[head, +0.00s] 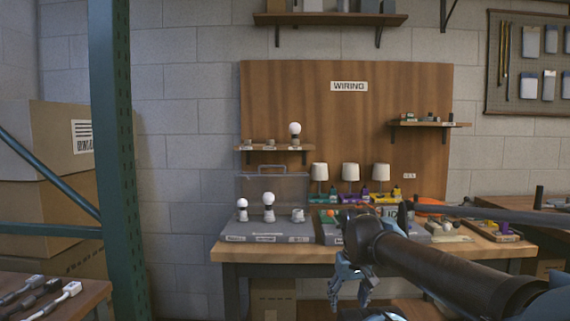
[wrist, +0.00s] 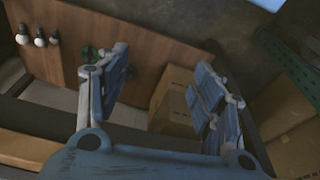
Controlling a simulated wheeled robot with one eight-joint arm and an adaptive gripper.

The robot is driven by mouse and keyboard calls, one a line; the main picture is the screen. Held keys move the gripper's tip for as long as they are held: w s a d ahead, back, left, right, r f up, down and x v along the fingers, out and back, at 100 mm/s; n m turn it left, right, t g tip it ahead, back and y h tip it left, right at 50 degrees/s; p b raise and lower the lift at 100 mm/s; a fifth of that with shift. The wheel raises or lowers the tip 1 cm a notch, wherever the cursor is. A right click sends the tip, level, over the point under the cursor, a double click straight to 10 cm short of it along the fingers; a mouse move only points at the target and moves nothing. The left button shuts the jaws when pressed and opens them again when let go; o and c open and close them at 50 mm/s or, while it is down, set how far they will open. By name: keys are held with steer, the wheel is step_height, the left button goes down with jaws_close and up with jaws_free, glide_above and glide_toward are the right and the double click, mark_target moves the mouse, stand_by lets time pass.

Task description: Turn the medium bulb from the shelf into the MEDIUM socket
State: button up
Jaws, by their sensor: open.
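On the small wooden wall shelf (head: 273,147), one white round bulb (head: 295,129) stands upright in the right holder; the left and middle holders hold no bulb. On the workbench below, a smaller bulb (head: 242,203) stands in the left socket and another bulb (head: 268,200) in the middle socket, both upright. The right socket (head: 298,215) has no bulb. The labels are too small to read, so I cannot tell which bulb or socket is the medium one. My gripper (head: 350,287) is in front of the bench, pointing down, open and empty; its spread fingers show in the wrist view (wrist: 160,80).
A clear case with a handle (head: 273,187) is behind the bulbs. A green post (head: 117,160) and cardboard boxes (head: 62,190) are at the left. The bench's front edge (head: 280,254) is near my gripper.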

steer(key=w+a+r+n+y, duration=0.1)
steer(key=w+a+r+n, duration=0.25)
steer(key=w+r, duration=0.6)
steer(key=w+a+r+n+y, duration=0.1)
steer(key=w+a+r+n, duration=0.25)
steer(key=w+r, duration=0.55)
steer(key=n+y, duration=0.2)
steer(key=n, duration=0.6)
glide_toward(269, 194)
steer(key=shift+g, duration=0.3)
steer(key=x, duration=0.4)
steer(key=w+x, duration=0.1)
steer(key=x, duration=0.7)
steer(key=shift+w+d+f, duration=0.2)
steer(key=shift+w, duration=0.15)
steer(key=c, duration=1)
steer(key=shift+r, duration=0.8)
steer(key=shift+w, duration=0.1)
steer(key=shift+w+g, duration=0.2)
steer(key=shift+g, duration=0.2)
